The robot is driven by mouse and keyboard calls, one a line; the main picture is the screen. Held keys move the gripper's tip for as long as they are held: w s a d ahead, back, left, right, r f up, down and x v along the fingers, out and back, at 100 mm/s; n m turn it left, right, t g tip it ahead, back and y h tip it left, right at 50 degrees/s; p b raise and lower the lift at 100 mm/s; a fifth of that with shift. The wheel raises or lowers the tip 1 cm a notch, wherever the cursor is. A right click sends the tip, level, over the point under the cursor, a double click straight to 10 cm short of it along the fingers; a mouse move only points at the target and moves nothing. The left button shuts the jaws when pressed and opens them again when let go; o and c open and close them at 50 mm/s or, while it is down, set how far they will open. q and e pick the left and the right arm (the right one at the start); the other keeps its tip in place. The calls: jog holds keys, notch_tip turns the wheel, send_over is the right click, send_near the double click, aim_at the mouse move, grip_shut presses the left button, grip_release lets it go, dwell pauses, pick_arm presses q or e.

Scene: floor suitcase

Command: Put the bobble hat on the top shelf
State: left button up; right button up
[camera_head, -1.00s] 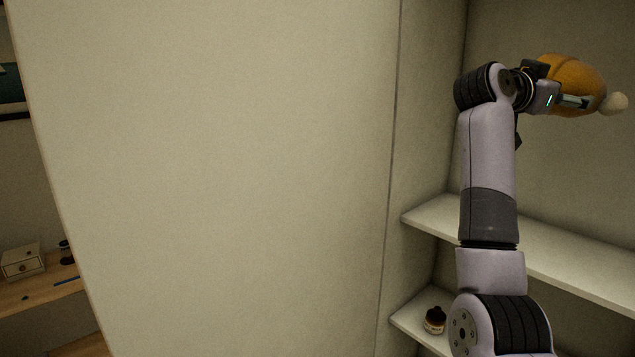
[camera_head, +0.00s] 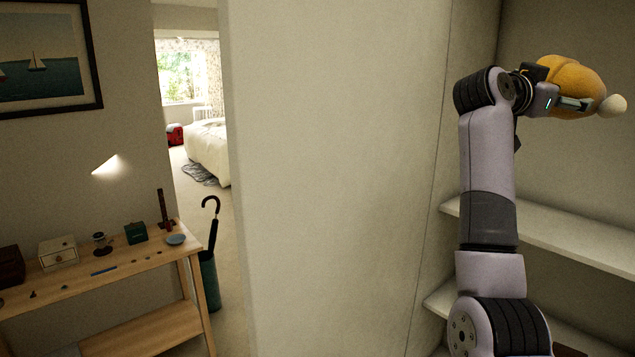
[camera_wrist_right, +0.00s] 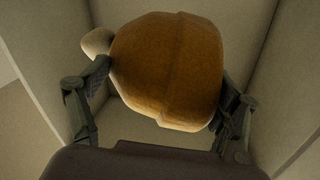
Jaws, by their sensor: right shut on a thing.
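The bobble hat (camera_head: 572,80) is orange-yellow with a pale bobble, at the upper right of the head view. My right gripper (camera_head: 580,102) is shut on it and holds it in the air, above the shelves. The hat also fills the middle of the right wrist view (camera_wrist_right: 168,68), between the two fingers, with the bobble at its upper left. Two white shelves show at the right: a higher shelf (camera_head: 575,236) and a lower shelf (camera_head: 440,300), partly hidden behind my right arm. My left gripper is not in view.
A large pale wall panel (camera_head: 330,180) stands left of the shelves. Further left are a wooden console table (camera_head: 130,275) with small items, an umbrella in a stand (camera_head: 208,275), and a doorway to a bedroom with a bed (camera_head: 207,150).

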jog(key=s+a+f+n+t+y+b, duration=0.1)
jog(key=a+f+n+t+y+b, duration=0.2)
jog(key=f, duration=1.6)
jog(key=s+a+f+n+t+y+b, duration=0.15)
jog(key=a+f, duration=0.25)
jog(key=f, duration=1.5)
jog(key=s+a+f+n+t+y+b, duration=0.35)
jog(key=s+a+f+y, duration=0.35)
jog(key=s+f, duration=0.65)
pick_arm(q)
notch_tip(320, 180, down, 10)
jog(key=b, duration=0.1)
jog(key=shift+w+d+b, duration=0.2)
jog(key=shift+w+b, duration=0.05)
jog(key=shift+b, duration=0.15)
pick_arm(e)
jog(key=s+a+f+n+y, duration=0.2)
jog(key=s+a+f, duration=0.1)
jog(key=s, duration=0.4)
jog(key=s+a+f+n+t+y, duration=0.1)
jog(key=s+a+f+n+y, duration=0.1)
jog(key=s+a, duration=0.3)
jog(key=shift+s+a+f+n+y, duration=0.3)
jog(key=shift+s+a+f+y, duration=0.1)
jog(key=shift+s, duration=0.45)
jog(key=shift+d+h, duration=0.1)
jog(key=shift+h, duration=0.15)
jog(key=shift+r, duration=0.15)
